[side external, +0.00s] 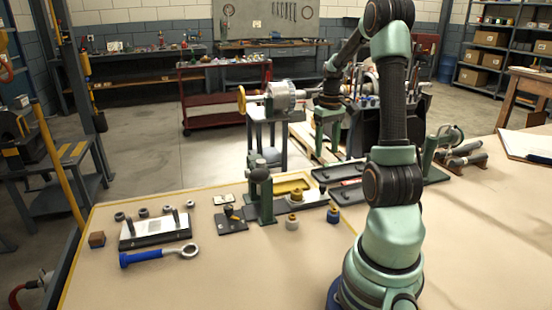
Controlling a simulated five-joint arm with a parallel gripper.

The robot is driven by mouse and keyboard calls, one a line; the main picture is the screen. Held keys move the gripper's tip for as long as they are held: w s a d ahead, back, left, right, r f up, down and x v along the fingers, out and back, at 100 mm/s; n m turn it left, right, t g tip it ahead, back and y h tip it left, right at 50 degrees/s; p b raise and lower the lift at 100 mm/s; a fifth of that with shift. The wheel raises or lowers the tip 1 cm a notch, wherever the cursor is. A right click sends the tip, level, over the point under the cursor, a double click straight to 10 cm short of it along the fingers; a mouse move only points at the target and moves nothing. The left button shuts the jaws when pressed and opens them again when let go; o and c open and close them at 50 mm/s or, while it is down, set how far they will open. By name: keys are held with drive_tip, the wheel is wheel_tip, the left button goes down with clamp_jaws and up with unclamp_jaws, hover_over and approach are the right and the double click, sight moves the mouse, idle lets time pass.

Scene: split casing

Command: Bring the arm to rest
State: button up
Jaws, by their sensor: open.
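My arm rises from its green base at the right of the table, bends at the top and reaches back down to the left. My gripper (328,147) hangs at the end of the green wrist, above the far part of the table and clear of the tabletop.
The front left is clear.

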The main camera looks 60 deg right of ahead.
drive_tip(key=w+a+r+n+t, duration=0.1)
drive_tip(key=w+a+r, duration=0.2)
drive_tip(key=a, duration=0.5)
drive_tip(key=w+a+r+n+t, duration=0.1)
drive_tip(key=w+a+r+n, duration=0.1)
drive_tip(key=a, duration=0.6)
drive_tip(key=w+a+r+n+t+h, duration=0.1)
drive_tip(key=w+a+r+n, duration=0.1)
drive_tip(key=a, duration=0.6)
drive_tip(key=shift+w+a+r+t, duration=0.15)
drive_tip(key=shift+w+r, duration=0.3)
drive_tip(key=shift+w, duration=0.1)
drive_tip(key=shift+w+a+r+t, duration=0.15)
drive_tip(key=shift+w+r, duration=0.25)
drive_tip(key=shift+w, duration=0.1)
drive_tip(key=s+a+n+t+y, duration=0.1)
drive_tip(key=s+a+n+t, duration=0.1)
drive_tip(key=a, duration=0.8)
drive_tip(key=shift+s+a+r, duration=0.15)
drive_tip(key=shift+r, duration=0.1)
